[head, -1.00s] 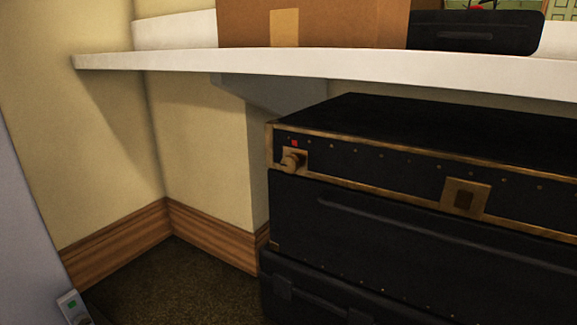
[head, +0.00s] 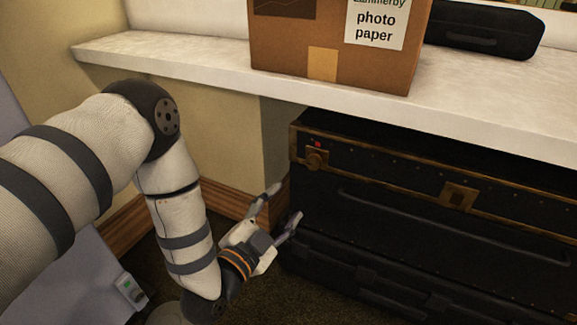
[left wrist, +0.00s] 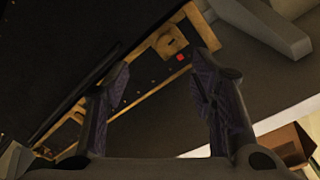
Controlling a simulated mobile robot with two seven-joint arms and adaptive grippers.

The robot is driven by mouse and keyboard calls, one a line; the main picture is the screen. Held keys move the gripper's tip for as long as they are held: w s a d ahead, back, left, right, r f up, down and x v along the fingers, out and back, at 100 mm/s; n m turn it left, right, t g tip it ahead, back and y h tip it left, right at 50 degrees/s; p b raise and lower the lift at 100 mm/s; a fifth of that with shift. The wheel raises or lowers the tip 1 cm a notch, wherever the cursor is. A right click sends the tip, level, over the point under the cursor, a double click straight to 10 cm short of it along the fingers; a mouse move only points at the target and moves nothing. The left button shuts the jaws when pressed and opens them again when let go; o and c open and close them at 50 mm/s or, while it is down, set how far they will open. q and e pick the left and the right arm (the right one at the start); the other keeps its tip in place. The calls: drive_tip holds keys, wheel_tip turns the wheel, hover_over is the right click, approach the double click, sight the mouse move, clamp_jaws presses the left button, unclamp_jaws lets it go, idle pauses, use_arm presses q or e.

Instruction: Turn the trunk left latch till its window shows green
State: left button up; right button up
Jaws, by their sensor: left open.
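The black trunk (head: 390,168) with brass edging stands under the shelf in the head view. Its left latch (head: 316,159) is a brass knob on a plate near the front left corner. The small window (head: 318,144) above the latch shows red. In the left wrist view the latch (left wrist: 171,42) and red window (left wrist: 180,57) appear at the top, beyond the fingers. My left gripper (head: 284,208) is open and empty, below and left of the latch, apart from it. It also shows in the left wrist view (left wrist: 160,100). My right gripper is not in view.
A white shelf (head: 210,62) overhangs the trunk and holds a cardboard box (head: 335,62) and a black case (head: 487,30). More black cases (head: 340,262) lie beneath the trunk. A brass center plate (head: 457,195) is on the trunk front. A wall with wooden skirting (head: 225,202) is behind my left gripper.

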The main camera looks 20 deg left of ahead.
sight(312, 164)
use_arm(q)
drive_tip(key=w+b, duration=0.1)
drive_tip(key=w, duration=0.2)
drive_tip(key=w+b, duration=0.1)
drive_tip(key=w, duration=0.3)
drive_tip(key=w+b, duration=0.2)
drive_tip(key=w, duration=0.2)
drive_tip(key=shift+w+d+r, duration=0.25)
drive_tip(key=shift+d+r, duration=0.15)
drive_tip(key=shift+w+r, duration=0.15)
drive_tip(key=shift+w, duration=0.4)
drive_tip(key=c, duration=1.2)
